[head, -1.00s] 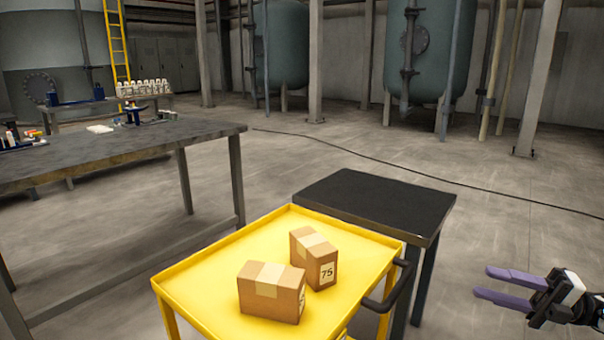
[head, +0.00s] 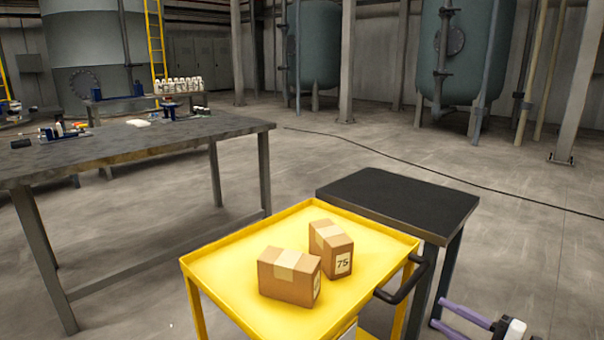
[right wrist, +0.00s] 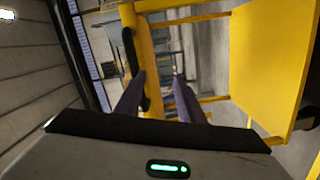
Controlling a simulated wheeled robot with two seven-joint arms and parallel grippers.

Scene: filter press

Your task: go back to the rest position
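My right gripper (head: 452,318) is at the lower right of the head view, beside the black side table and to the right of the yellow cart. Its two purple fingers are apart with nothing between them. The fingers also show in the right wrist view (right wrist: 156,92), with parts of the yellow cart (right wrist: 270,60) behind and beside them. My left gripper is in neither view. Two cardboard boxes lie on the cart's yellow top (head: 225,270): a nearer box (head: 287,277) and a farther box (head: 331,250) labelled 75. The two boxes are close together.
A black side table (head: 400,200) stands right behind the cart, whose dark handle (head: 402,285) is on its right. A long grey workbench (head: 120,150) with small items is at left. A cable (head: 420,175) crosses the open floor, with tanks (head: 462,50) beyond.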

